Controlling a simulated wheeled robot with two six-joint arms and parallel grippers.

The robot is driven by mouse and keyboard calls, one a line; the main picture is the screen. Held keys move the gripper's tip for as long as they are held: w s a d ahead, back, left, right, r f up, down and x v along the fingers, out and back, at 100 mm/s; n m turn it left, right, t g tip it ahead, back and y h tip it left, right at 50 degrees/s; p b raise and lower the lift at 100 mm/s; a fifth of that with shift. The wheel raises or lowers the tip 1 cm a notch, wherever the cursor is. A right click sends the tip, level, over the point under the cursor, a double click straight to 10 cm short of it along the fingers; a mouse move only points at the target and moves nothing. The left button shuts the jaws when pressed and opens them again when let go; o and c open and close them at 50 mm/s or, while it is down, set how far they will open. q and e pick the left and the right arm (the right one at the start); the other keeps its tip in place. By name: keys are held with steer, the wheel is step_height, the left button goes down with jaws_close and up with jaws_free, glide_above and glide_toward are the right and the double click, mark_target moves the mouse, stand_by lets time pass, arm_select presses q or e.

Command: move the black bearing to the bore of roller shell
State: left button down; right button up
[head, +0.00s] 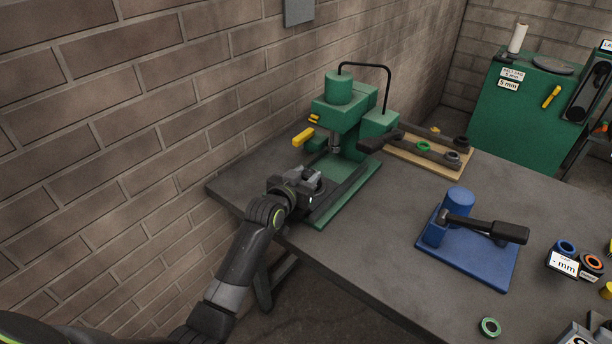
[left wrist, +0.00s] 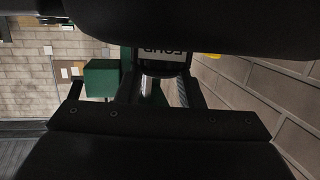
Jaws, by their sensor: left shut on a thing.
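My left gripper (head: 312,190) reaches in from the left, at the near end of the green press (head: 352,118). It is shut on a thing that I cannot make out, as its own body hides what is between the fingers. No black bearing can be picked out for certain. In the left wrist view, dark gripper parts fill most of the picture. My right gripper is not in view.
A blue fixture (head: 458,254) with a black-headed tool stands mid-table. A wooden board (head: 413,158) with a dark bar and green ring lies behind. Coloured rings, including a green one (head: 490,327), lie at right. A brick wall runs along the left. The front middle of the table is clear.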

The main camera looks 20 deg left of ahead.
arm_select(q)
steer(key=shift+f, duration=0.35)
steer(key=shift+p, duration=0.3)
stand_by(0.5)
steer(key=shift+r, duration=0.3)
stand_by(0.3)
jaws_free()
steer(key=shift+r, duration=0.15)
stand_by(0.5)
